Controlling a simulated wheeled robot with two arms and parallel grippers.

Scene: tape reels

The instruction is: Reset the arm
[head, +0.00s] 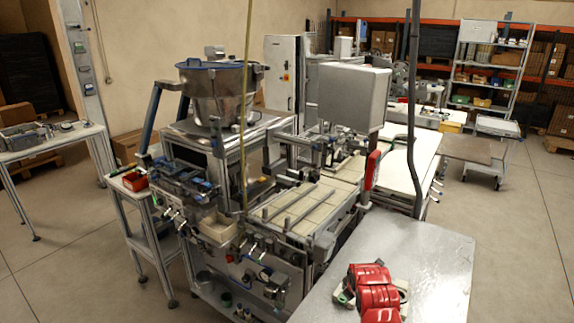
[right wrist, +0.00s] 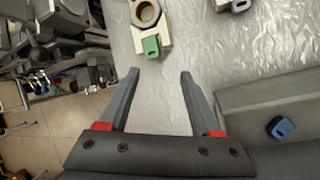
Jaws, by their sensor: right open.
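My right gripper (right wrist: 159,74) is open in the right wrist view, with nothing between its two grey fingers. It is over the bright metal tabletop (right wrist: 280,45). A cream block with a round ring and a green tab (right wrist: 151,46) lies ahead of the fingertips, apart from them. A second pale piece (right wrist: 238,6) is cut off at the top edge. In the head view, bulky red parts cover part of the metal tabletop (head: 425,255), with small pale and green pieces showing beside them. My left gripper is not in view.
A machine with a steel bowl (head: 215,95) stands left of the metal table. A dark upright pole (head: 412,110) rises behind the table. A grey ledge with a blue part (right wrist: 281,128) is at right in the wrist view. The tabletop's right side is clear.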

